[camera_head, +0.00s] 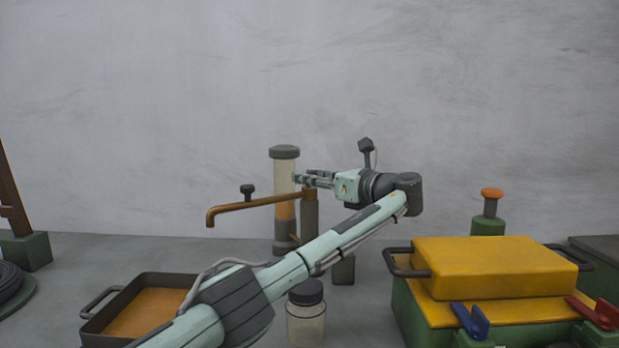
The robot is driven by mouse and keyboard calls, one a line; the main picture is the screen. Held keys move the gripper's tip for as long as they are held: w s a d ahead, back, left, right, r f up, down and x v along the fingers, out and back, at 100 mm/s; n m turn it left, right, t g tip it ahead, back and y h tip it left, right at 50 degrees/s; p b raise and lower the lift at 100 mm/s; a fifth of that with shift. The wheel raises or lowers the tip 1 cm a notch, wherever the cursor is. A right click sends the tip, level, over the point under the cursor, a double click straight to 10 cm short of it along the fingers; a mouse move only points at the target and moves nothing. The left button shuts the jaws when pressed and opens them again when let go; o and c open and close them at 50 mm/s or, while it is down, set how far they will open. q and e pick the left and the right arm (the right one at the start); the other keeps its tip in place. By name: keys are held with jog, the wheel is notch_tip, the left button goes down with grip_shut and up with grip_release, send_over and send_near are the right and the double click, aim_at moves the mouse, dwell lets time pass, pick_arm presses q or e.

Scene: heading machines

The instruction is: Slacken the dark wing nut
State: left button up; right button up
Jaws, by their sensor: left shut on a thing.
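My left gripper (307,180) points left at the top of an upright brown post (309,212), close in front of a capped clear column (284,180). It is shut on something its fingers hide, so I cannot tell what. No dark wing nut shows clearly. A dark T-shaped knob (247,189) stands on the brown pipe (252,206) that runs left from the post, apart from the fingertips. A blue winged piece (470,320) and a red one (594,313) sit at the front of the green and yellow box. My right gripper is not in view.
My left arm crosses the middle and hides part of the bench. A dark tray (108,318) with orange contents lies front left. A lidded jar (306,325) stands close under the arm. The yellow-topped box (490,266) fills the front right, a green bottle (488,224) behind it.

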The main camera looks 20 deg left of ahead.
pick_arm(q)
jog(key=shift+f+n+g+y, duration=0.1)
jog(key=shift+n+g+y, duration=0.2)
jog(key=shift+n+g, duration=0.45)
jog(key=o, duration=1.2)
jog(key=v, duration=1.2)
jog(key=shift+w, duration=0.1)
jog(key=shift+c, duration=0.4)
